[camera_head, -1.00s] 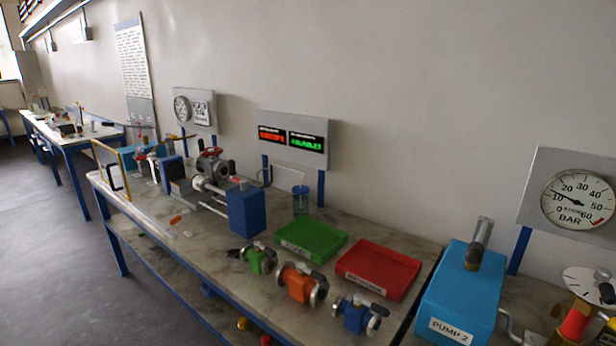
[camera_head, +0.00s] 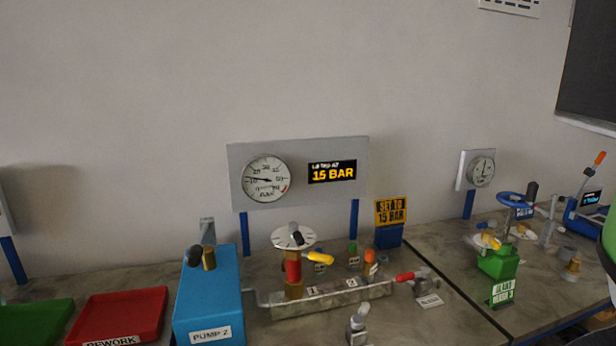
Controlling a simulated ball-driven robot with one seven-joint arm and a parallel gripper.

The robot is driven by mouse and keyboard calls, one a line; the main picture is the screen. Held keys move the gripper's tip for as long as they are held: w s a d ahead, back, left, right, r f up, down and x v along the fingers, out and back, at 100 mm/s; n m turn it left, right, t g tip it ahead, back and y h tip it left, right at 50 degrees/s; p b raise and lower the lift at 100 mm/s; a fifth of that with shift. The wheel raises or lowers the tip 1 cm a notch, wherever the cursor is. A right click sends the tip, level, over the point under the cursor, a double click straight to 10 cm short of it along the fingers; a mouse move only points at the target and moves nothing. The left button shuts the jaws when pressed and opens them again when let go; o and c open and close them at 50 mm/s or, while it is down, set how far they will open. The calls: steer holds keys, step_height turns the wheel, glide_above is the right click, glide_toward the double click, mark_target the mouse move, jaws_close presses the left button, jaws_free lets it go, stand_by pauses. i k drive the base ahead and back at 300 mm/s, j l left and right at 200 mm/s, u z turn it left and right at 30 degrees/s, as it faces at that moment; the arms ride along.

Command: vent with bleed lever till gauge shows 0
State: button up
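A round gauge (camera_head: 266,179) sits on a grey wall panel above the bench, with its needle pointing left, near the 10 mark. The display (camera_head: 332,172) beside it reads 15 BAR in yellow. Below is a metal manifold block (camera_head: 330,298) with a dial-topped red and brass column (camera_head: 293,265), a yellow lever (camera_head: 318,258) and a red-handled lever (camera_head: 405,276) at its right end. The small tags are too small to read, so I cannot tell which lever is the bleed. My gripper is not in view.
A blue PUMP 2 box (camera_head: 209,295) stands left of the manifold, with a red rework tray (camera_head: 112,314) further left. A grey fitting (camera_head: 357,325) stands in front. A SET TO 15 BAR sign (camera_head: 391,211) is behind. A green valve unit (camera_head: 498,262) stands to the right.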

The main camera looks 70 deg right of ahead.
mark_target(411, 276)
steer(key=z, duration=1.9)
steer(key=k+j, duration=0.7)
steer(key=j, duration=0.25)
steer(key=i+l, duration=0.35)
steer(key=l, duration=0.15)
steer(key=i+l, duration=0.35)
steer(key=l, duration=0.1)
